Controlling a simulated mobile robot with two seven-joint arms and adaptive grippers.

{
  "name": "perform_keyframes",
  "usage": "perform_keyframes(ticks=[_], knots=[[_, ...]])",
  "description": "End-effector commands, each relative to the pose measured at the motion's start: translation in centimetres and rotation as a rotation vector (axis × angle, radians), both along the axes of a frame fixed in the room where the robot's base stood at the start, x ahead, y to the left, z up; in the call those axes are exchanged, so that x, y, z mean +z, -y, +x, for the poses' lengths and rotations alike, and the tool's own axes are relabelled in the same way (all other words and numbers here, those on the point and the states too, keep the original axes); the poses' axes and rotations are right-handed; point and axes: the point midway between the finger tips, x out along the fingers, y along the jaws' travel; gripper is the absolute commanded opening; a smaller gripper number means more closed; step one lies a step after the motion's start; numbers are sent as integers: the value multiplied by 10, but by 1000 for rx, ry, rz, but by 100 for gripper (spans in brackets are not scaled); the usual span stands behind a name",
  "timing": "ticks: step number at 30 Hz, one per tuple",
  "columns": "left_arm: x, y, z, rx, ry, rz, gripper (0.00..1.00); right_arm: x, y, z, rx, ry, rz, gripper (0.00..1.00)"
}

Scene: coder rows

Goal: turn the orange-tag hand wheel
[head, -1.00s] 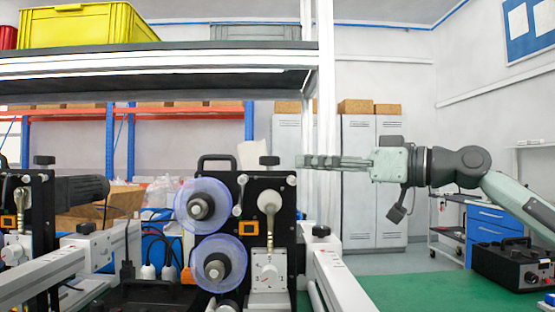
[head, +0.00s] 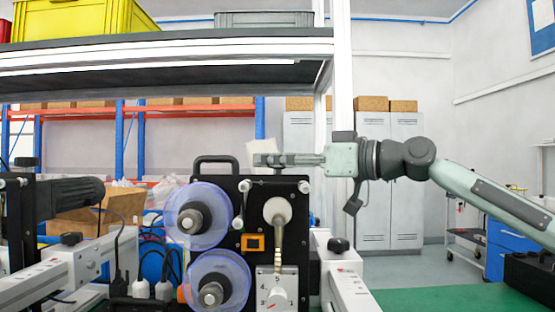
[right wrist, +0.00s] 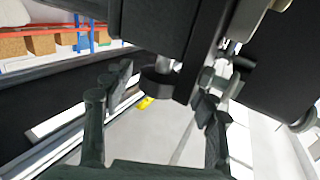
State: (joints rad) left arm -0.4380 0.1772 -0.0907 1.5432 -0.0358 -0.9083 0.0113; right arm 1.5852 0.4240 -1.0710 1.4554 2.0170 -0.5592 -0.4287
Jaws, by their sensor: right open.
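A black hand wheel on a short stem stands on top of the middle machine. In the head view the fingers of my right gripper (head: 272,160) hide most of it and only the stem shows below them. In the right wrist view a dark round wheel (right wrist: 158,82) on a grey shaft lies between and beyond the spread fingers of the gripper (right wrist: 155,105), which is open. I cannot tell whether a finger touches it. An orange tag (head: 253,242) sits on the machine's black front panel (head: 260,200). My left gripper is not in view.
Two translucent blue reels (head: 198,215) are on the machine's front, left of the orange tag. A black carry handle (head: 215,160) rises left of the gripper. A loaded shelf (head: 180,55) spans above.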

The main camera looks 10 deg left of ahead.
Motion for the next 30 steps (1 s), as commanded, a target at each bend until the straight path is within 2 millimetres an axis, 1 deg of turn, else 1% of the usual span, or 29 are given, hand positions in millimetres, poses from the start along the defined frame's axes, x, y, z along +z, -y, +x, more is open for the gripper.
perform_keyframes(ticks=[8, 20, 30], knots=[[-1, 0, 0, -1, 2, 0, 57, 0, -2, 1, -1, 0, 0, 58], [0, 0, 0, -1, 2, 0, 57, 0, -1, 1, -1, 0, 0, 8], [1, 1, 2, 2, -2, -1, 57, -1, -1, 0, -37, 3, -2, 7]])
